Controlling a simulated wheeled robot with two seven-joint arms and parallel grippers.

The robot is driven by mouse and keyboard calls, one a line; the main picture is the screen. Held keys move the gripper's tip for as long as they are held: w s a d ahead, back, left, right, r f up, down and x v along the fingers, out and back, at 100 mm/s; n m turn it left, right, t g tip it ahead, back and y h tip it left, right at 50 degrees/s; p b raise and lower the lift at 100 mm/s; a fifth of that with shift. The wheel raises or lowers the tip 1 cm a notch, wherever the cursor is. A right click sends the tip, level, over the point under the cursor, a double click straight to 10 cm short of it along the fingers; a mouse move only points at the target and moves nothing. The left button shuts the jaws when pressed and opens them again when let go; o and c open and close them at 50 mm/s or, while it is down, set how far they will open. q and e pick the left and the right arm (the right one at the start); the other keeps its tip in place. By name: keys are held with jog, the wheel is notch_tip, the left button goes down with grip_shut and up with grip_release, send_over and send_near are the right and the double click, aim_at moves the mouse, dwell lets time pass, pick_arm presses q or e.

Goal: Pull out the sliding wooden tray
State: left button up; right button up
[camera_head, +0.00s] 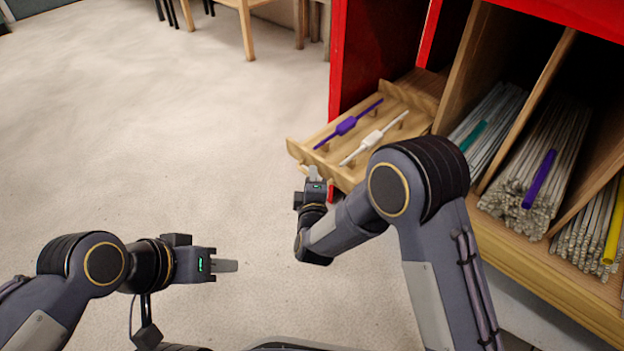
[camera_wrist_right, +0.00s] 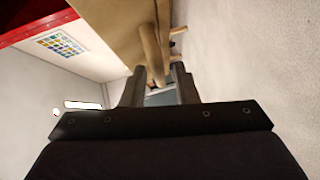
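The sliding wooden tray (camera_head: 298,148) sticks out of the red-sided cabinet, with its front part over the floor and its back part inside. A purple rod piece (camera_head: 346,126) and a white one (camera_head: 371,140) rest on its pegs. My right gripper (camera_head: 313,173) is at the tray's front edge. My left gripper (camera_head: 226,266) is over the floor, away from the tray; only one finger outline shows.
To the right, wooden compartments (camera_head: 521,118) hold bundles of glass rods (camera_head: 545,165). The red cabinet wall (camera_head: 362,50) stands beside the tray. The floor (camera_head: 170,130) left of the tray is clear. Tables stand far back.

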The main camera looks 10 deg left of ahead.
jog(key=shift+o, duration=0.3)
jog(key=shift+s, duration=0.1)
jog(key=p+v, duration=0.2)
jog(key=v, duration=0.5)
jog(key=shift+s, duration=0.3)
jog(key=shift+d, duration=0.1)
